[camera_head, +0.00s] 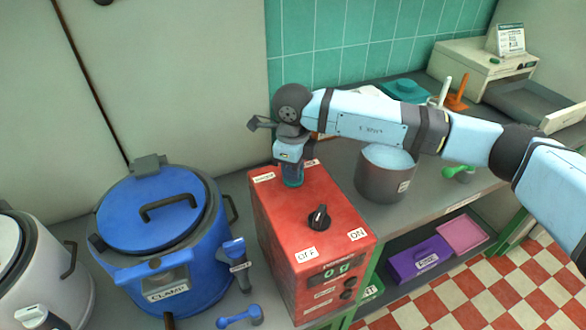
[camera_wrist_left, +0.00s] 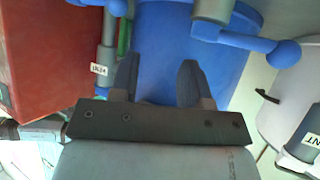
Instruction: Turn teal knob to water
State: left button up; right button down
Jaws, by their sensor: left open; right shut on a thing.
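The teal knob (camera_head: 293,183) is on top of the red box (camera_head: 275,215), near its back edge. It is mostly hidden by my right gripper (camera_head: 292,176), which points down from above and is shut on it. Small white labels flank the knob on the box top; their words are too small to read surely, so I cannot tell which way the knob points. My left gripper (camera_wrist_left: 158,80) is open and empty in the left wrist view, with the blue kettle (camera_wrist_left: 185,40) beyond its fingers. It is not visible in the head view.
A black knob (camera_head: 319,217) between OFF and ON labels is on the red box's front part. The blue kettle with a CLAMP label (camera_head: 150,245) stands to the left. A grey pot (camera_head: 385,180) stands right of the box, below my right arm. A blue-handled tool (camera_head: 240,318) lies in front.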

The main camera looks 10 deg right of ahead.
jog(key=c, duration=1.1)
grip_release()
notch_tip(320, 180, up, 14)
jog(key=shift+f, duration=0.1)
